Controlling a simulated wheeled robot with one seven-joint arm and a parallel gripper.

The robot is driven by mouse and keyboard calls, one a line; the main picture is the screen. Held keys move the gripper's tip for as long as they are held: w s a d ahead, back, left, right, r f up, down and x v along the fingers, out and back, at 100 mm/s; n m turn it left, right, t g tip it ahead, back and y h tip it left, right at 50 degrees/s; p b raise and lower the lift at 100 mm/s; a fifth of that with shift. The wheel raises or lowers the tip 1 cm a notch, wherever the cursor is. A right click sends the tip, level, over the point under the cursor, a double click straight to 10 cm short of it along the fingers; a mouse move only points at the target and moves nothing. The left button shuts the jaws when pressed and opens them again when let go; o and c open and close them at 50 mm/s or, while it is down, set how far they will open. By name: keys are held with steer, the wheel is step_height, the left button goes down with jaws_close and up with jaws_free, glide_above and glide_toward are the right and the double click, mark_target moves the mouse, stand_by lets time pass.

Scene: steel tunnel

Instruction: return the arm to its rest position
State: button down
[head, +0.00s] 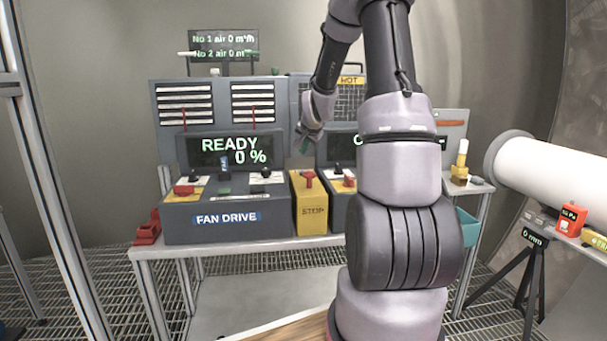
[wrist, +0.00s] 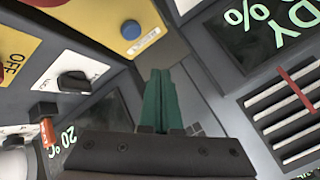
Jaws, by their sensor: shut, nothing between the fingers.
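My arm rises in front of the bench in the head view and bends over to the left. My gripper (head: 304,146) hangs above the yellow STOP box (head: 311,212), in front of the back panel. In the wrist view the green fingers of my gripper (wrist: 160,80) lie together, shut with nothing between them. They appear clear of the consoles. My arm hides part of the right console in the head view.
The FAN DRIVE console (head: 212,215), with a screen reading READY 0 %, stands left of the STOP box on the bench (head: 240,244). A white tube (head: 555,175) lies to the right above a tripod (head: 535,262). A metal post (head: 45,160) stands at the left.

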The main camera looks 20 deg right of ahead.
stand_by(0.4)
steer(key=s+a+r+n, duration=0.2)
steer(key=s+a+r, duration=0.4)
steer(key=s+r, duration=0.15)
steer(key=s+a+r+n+y, duration=0.1)
steer(key=s+a+r, duration=0.2)
steer(key=s, duration=0.6)
steer(key=s+a+r+n+g+y, duration=0.1)
steer(key=s+a, duration=0.4)
steer(key=s, duration=0.5)
steer(key=s+a+r+n+y, duration=0.1)
steer(key=s+a+r+n, duration=0.2)
steer(key=s, duration=0.6)
steer(key=shift+s+a+r+g+y, duration=0.15)
steer(key=shift+a+r+g+y, duration=0.2)
steer(key=shift+r, duration=0.6)
